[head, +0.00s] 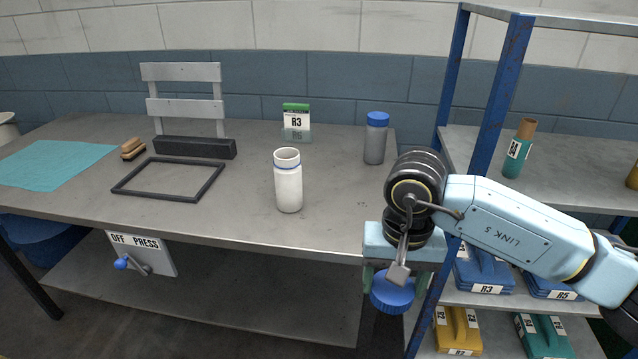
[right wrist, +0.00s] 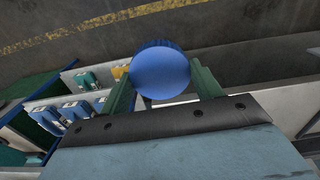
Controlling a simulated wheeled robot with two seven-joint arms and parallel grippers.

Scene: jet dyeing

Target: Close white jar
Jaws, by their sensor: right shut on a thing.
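The white jar (head: 288,182) stands upright and open on the grey table, with no lid on its threaded neck. My right gripper (head: 395,285) is shut on a blue lid (head: 393,293) and holds it off the table's right end, near the blue shelf post. The right wrist view shows the round blue lid (right wrist: 160,72) between the two green fingers. The lid is to the right of the jar and apart from it. My left gripper is not in view.
A grey jar with a blue lid (head: 376,138) stands behind, right of the white jar. A card marked R3 (head: 296,122), a dark frame (head: 170,179), a brush (head: 132,148) and a teal cloth (head: 50,165) are on the table (head: 245,222). A blue-post shelf (head: 497,95) stands at right.

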